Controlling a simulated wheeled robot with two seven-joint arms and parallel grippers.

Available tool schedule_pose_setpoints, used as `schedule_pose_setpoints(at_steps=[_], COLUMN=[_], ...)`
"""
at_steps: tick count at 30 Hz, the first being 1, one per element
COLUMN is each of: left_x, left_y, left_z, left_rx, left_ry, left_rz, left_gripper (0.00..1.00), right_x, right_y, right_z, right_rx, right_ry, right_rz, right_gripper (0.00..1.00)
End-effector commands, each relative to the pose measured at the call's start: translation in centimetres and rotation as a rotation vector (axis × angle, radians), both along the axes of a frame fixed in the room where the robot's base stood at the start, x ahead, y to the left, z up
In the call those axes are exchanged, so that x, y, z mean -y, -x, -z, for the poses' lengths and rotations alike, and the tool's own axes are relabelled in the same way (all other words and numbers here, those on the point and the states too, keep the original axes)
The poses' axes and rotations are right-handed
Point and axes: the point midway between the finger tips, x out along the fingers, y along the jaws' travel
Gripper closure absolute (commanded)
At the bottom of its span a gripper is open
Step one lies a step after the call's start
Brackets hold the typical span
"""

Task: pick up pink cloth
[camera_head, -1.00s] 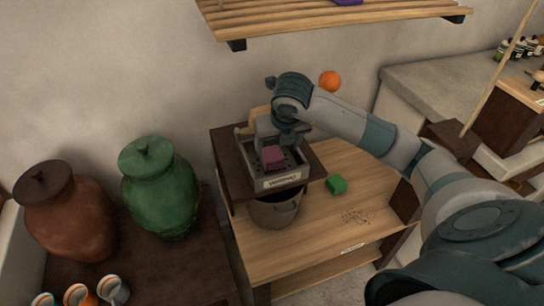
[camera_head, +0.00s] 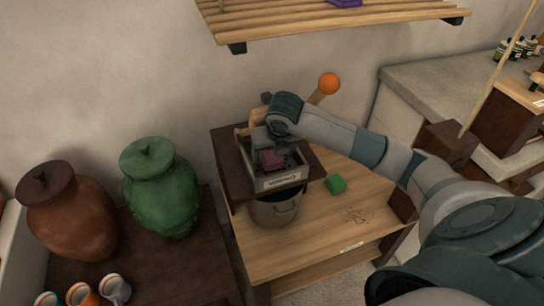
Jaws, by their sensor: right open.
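The pink cloth (camera_head: 271,160) is a small folded block lying in a grey tray (camera_head: 281,180) with a label on its front. The tray stands on a dark raised board above the wooden table. My right gripper (camera_head: 270,150) is over the tray, pointing down, with its jaws close around or just above the cloth. It is open; the fingertips are partly hidden, so contact with the cloth cannot be told. My left gripper is not in view.
A pot (camera_head: 275,209) stands under the dark board. A green jar (camera_head: 160,190) and a brown jar (camera_head: 68,213) stand at left. A slatted shelf (camera_head: 340,20) hangs above.

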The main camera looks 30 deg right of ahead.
Motion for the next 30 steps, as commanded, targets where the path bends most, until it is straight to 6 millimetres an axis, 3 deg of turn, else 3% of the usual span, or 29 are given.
schedule_pose_setpoints(at_steps=[13, 19, 30], left_x=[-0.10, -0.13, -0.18], left_y=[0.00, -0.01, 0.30], left_z=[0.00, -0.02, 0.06], left_rx=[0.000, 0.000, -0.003], left_ry=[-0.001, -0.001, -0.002], left_rz=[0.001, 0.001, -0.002], left_gripper=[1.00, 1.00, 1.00], right_x=[0.01, 0.01, 0.20], right_y=[-0.02, -0.03, -0.12], right_z=[0.05, 0.04, -0.12], right_rx=[0.000, 0.000, 0.001], right_ry=[0.000, 0.000, 0.001], right_rz=[0.000, 0.000, 0.000], right_gripper=[0.30, 0.75, 0.75])
